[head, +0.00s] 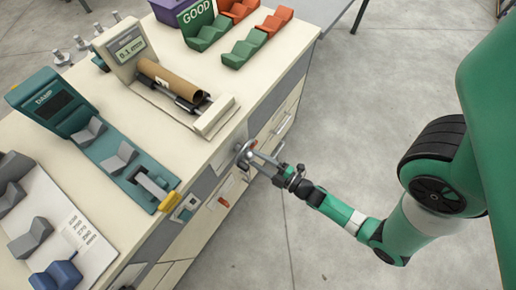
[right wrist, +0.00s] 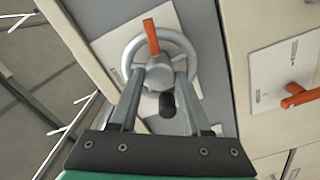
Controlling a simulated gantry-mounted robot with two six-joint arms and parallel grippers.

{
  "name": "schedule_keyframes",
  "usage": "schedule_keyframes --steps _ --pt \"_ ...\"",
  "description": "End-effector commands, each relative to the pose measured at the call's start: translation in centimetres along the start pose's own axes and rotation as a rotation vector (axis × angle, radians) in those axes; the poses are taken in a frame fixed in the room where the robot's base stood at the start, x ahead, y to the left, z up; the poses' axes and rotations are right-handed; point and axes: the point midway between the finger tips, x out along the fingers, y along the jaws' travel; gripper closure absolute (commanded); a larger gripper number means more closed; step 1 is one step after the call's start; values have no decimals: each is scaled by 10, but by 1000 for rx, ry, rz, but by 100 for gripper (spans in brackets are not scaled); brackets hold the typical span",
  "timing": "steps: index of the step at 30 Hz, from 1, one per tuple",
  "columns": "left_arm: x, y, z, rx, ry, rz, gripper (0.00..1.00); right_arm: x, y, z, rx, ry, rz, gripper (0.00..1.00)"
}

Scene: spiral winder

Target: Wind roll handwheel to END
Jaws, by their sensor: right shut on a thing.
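The roll handwheel (head: 243,153) is a grey metal ring on the side face of the bench. In the right wrist view the handwheel (right wrist: 189,50) shows a grey hub, an orange pointer (right wrist: 151,37) standing up towards the upper rim, and a black knob (right wrist: 167,106) below the hub. My right gripper (right wrist: 160,76) has its two fingers on either side of the hub and is shut on the handwheel. The gripper also shows in the head view (head: 256,160), reaching from the right. The END mark cannot be read. My left gripper is not in view.
A brown cardboard roll (head: 172,83) lies in a winder on the bench top above the handwheel. A second plate with an orange lever (right wrist: 300,96) is right of the wheel in the wrist view. A teal DAMP unit (head: 51,103) stands left. The floor (head: 330,120) right of the bench is clear.

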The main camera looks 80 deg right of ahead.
Motion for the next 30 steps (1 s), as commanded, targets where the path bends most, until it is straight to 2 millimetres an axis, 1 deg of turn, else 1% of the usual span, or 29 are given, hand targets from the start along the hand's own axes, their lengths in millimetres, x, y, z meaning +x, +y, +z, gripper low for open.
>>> schedule_keyframes --steps 9,30 --pt "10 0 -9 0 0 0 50 0 1 -1 298 1 0 100" --pt "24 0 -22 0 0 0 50 0 0 -2 962 2 0 100"
